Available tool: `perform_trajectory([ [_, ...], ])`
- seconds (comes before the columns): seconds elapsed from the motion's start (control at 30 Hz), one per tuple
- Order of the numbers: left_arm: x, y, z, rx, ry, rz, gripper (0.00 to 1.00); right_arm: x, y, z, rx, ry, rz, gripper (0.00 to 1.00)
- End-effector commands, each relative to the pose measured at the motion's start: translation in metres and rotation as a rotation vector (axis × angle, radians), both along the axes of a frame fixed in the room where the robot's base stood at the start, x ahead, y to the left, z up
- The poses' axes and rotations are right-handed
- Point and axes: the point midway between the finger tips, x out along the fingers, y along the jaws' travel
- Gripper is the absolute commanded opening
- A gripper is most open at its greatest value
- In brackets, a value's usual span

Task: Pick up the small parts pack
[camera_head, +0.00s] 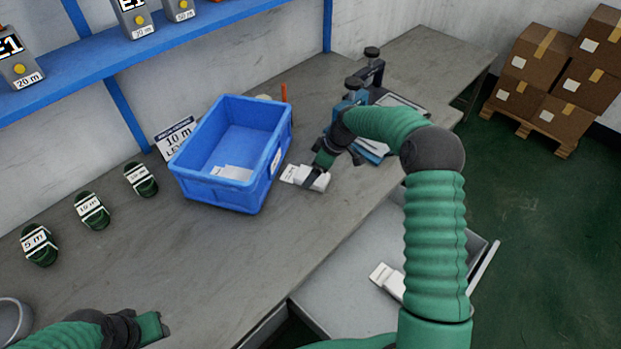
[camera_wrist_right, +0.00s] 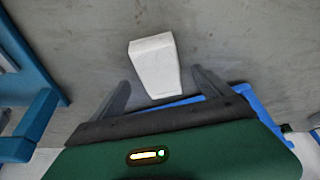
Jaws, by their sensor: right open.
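The small parts pack, a white block-like packet (camera_head: 319,183), lies on the grey workbench to the right of the blue bin. It also shows in the right wrist view (camera_wrist_right: 155,65). My right gripper (camera_head: 314,172) is over the pack. In the wrist view its fingers (camera_wrist_right: 160,80) are open, one on each side of the pack's near end; I cannot tell whether they touch it. My left gripper (camera_head: 158,326) is at the bench's lower left, away from the pack; its jaw opening is unclear.
A blue bin (camera_head: 190,185) holding white pieces stands left of the pack. Green rolls (camera_head: 92,211) with length labels lie further left. A blue and black bench device (camera_head: 352,95) stands behind my right arm. An open drawer (camera_head: 335,300) holds another white packet (camera_head: 385,278).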

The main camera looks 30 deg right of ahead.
Motion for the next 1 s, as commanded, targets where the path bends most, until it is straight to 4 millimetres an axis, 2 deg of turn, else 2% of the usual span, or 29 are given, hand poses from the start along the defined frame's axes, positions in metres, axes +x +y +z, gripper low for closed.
perform_trajectory([
  [0.1,0.0,0.0,-0.001,0.0,0.0,0.0,0.36,0.006,0.004,-0.019,0.0,0.002,-0.001,0.89],
  [0.17,0.0,0.0,-0.001,0.0,0.0,0.0,0.36,0.008,0.005,-0.023,-0.001,0.002,-0.001,0.89],
  [1.0,0.0,0.0,-0.003,0.0,0.0,0.0,0.36,0.008,0.006,-0.028,0.0,0.001,-0.001,0.89],
])
